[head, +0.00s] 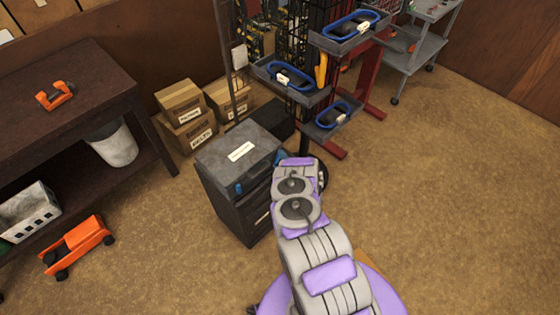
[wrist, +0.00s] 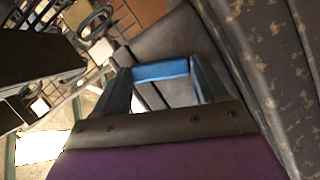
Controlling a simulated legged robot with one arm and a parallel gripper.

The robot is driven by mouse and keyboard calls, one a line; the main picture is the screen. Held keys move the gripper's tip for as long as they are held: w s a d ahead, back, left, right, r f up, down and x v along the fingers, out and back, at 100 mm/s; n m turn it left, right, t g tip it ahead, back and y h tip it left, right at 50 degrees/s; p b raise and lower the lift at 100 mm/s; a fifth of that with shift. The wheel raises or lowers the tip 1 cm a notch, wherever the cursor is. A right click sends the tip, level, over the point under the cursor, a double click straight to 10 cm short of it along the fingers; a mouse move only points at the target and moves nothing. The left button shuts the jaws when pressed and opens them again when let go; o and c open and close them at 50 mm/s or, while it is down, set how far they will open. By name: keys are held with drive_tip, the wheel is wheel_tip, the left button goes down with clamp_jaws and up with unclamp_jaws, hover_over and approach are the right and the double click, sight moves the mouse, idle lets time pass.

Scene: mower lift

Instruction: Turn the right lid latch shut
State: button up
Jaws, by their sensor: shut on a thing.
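The grey lidded box (head: 231,146) stands on the floor in the middle of the head view, with its lid down. A small blue latch (head: 239,187) shows at the left of its front edge. The right lid latch (head: 281,157) appears as blue at the right end of that edge, beside my gripper (head: 288,163), which partly hides it. My gripper is shut on this latch.
A dark workbench (head: 60,110) holding an orange tool (head: 55,95) stands at left. Cardboard boxes (head: 180,103) lie behind the grey box. A rack with grey trays (head: 290,88) stands close behind my gripper. An orange cart (head: 77,245) is at lower left. The floor at right is clear.

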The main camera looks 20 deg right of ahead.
drive_tip(key=n+b, duration=0.2)
drive_tip(key=f+n+t+b, duration=0.1)
drive_tip(key=n+b, duration=0.1)
drive_tip(key=shift+s+a+t, duration=0.1)
drive_tip(key=shift+a+t, duration=0.1)
drive_tip(key=shift+t, duration=0.1)
drive_tip(key=shift+b, duration=0.3)
drive_tip(key=o, duration=1.1)
drive_tip(key=shift+r, duration=0.15)
drive_tip(key=shift+c, duration=0.2)
drive_tip(key=s, duration=1.7)
drive_tip(key=shift+a+h, duration=0.3)
drive_tip(key=shift+h, duration=0.1)
drive_tip(key=shift+s, duration=0.15)
